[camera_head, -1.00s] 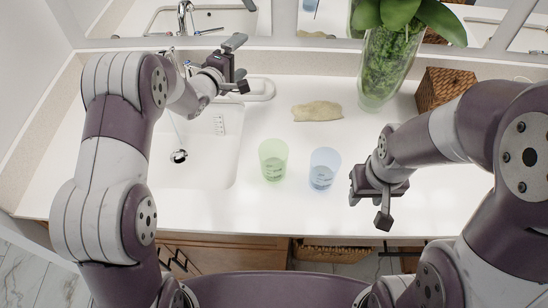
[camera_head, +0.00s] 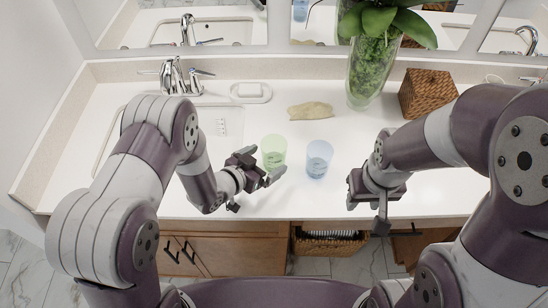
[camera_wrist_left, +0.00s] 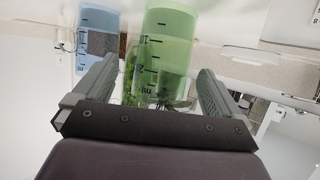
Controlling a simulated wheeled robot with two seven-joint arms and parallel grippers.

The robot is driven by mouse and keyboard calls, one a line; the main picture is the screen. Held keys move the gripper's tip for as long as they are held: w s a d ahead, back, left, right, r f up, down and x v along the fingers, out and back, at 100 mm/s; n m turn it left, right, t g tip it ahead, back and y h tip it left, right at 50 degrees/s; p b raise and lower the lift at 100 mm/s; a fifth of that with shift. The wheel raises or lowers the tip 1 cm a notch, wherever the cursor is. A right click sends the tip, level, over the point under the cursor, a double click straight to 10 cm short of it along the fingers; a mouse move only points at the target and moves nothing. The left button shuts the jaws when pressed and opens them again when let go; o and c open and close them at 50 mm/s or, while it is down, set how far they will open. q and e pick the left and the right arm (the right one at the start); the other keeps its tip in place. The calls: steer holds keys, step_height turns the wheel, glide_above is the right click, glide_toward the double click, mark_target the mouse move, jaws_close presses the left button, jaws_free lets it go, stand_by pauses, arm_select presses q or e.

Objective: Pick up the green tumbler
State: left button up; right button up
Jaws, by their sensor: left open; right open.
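The green tumbler (camera_head: 273,150) is translucent and stands upright on the white counter. In the left wrist view the green tumbler (camera_wrist_left: 167,50) appears ahead of and between the two open fingers. My left gripper (camera_head: 259,181) is open and empty, close in front of the tumbler at its lower left; whether it touches cannot be told. The left gripper's fingers also show in the left wrist view (camera_wrist_left: 155,92). My right gripper (camera_head: 366,203) is open and empty at the counter's front edge, right of the blue tumbler.
A blue tumbler (camera_head: 319,159) stands close to the right of the green one, and in the left wrist view (camera_wrist_left: 95,38). Behind are a beige cloth (camera_head: 311,111), a tall plant vase (camera_head: 372,75), a wicker box (camera_head: 427,93) and a soap dish (camera_head: 251,92). The sink (camera_head: 213,122) lies left.

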mark_target(281, 149)
arm_select(q)
steer(key=p+x, duration=0.1)
steer(key=x, duration=0.4)
steer(key=shift+w+a+r, duration=0.15)
steer(key=c, duration=1.1)
arm_select(e)
steer(key=shift+r, duration=0.65)
